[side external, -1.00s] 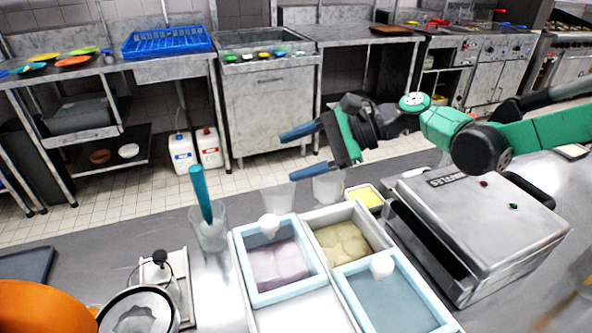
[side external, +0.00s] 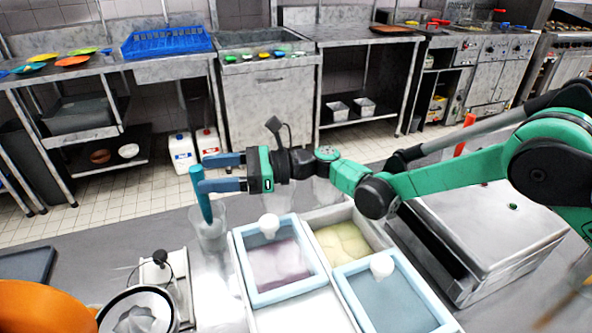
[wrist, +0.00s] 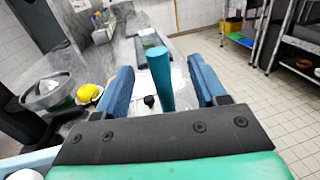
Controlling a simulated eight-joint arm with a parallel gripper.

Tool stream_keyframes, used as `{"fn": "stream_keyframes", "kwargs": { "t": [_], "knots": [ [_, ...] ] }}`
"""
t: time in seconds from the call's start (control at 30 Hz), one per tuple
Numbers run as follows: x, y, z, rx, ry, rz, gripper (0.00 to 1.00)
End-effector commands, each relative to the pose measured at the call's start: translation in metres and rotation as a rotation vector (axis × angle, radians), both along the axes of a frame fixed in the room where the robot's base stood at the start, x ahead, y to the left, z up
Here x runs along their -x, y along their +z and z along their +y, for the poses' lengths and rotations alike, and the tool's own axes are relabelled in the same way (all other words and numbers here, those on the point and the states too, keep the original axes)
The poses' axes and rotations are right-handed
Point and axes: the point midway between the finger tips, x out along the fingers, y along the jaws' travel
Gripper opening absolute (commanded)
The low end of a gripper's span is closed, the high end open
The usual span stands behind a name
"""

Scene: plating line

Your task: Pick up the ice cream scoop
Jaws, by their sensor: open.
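The ice cream scoop shows as a teal handle (side external: 201,194) that stands tilted in a clear cup (side external: 211,232) on the counter. Its lower end is inside the cup and hard to make out. My gripper (side external: 207,173) is open, its two blue fingers level and pointing left at the handle in the side view. In the wrist view the teal handle (wrist: 160,78) stands between the two blue fingers of my gripper (wrist: 162,90), with a gap on both sides.
Right of the cup are lidded tubs, one with a light blue frame and white knob (side external: 269,226). A metal waffle machine (side external: 492,225) sits at the right. A scale-like device (side external: 165,283) and an orange bowl (side external: 40,308) are at the lower left.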

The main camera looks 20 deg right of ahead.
Motion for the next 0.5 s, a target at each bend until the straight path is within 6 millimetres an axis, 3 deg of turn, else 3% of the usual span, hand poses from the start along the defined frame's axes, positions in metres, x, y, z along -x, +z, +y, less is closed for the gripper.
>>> {"fn": "stream_keyframes", "kwargs": {
  "t": [0.27, 0.5],
  "knots": [
    [-0.007, -0.006, 0.04, 0.0, 0.003, -0.001, 0.65],
    [-0.008, -0.005, 0.045, 0.001, 0.0, -0.001, 0.65]
  ]
}}
